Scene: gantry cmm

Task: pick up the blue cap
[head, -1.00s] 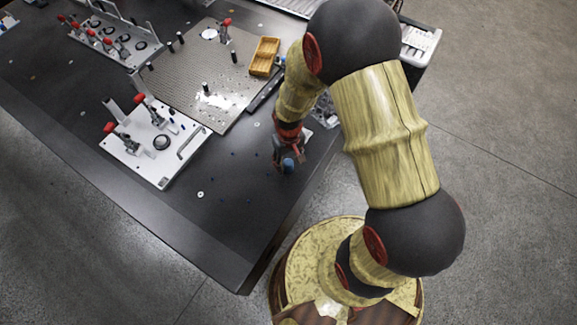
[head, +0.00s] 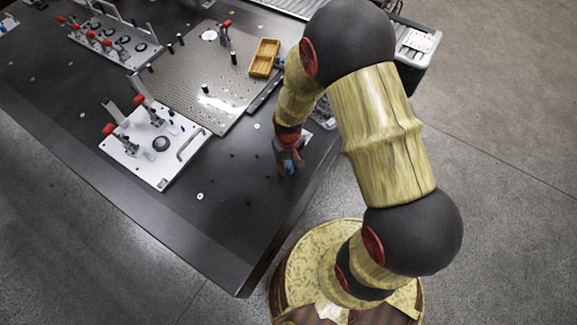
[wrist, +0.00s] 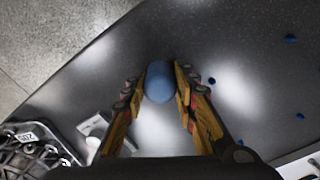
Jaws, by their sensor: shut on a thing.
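The blue cap (wrist: 159,84) is a rounded blue piece between the two fingertips in the wrist view. In the head view the blue cap (head: 288,167) shows at the lower end of my arm, partly covered by the fingers. My gripper (wrist: 160,92) is shut on the cap, with one finger on each side of it. In the head view my gripper (head: 287,163) is over the dark table (head: 225,215) near its right edge. I cannot tell exactly how high the cap is above the surface.
A white fixture plate (head: 165,168) with red-tipped clamps stands to the left. A perforated metal plate (head: 185,85) and a yellow tray (head: 264,57) lie farther back. Small blue bits (wrist: 291,38) are scattered on the table. The table's front area is mostly clear.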

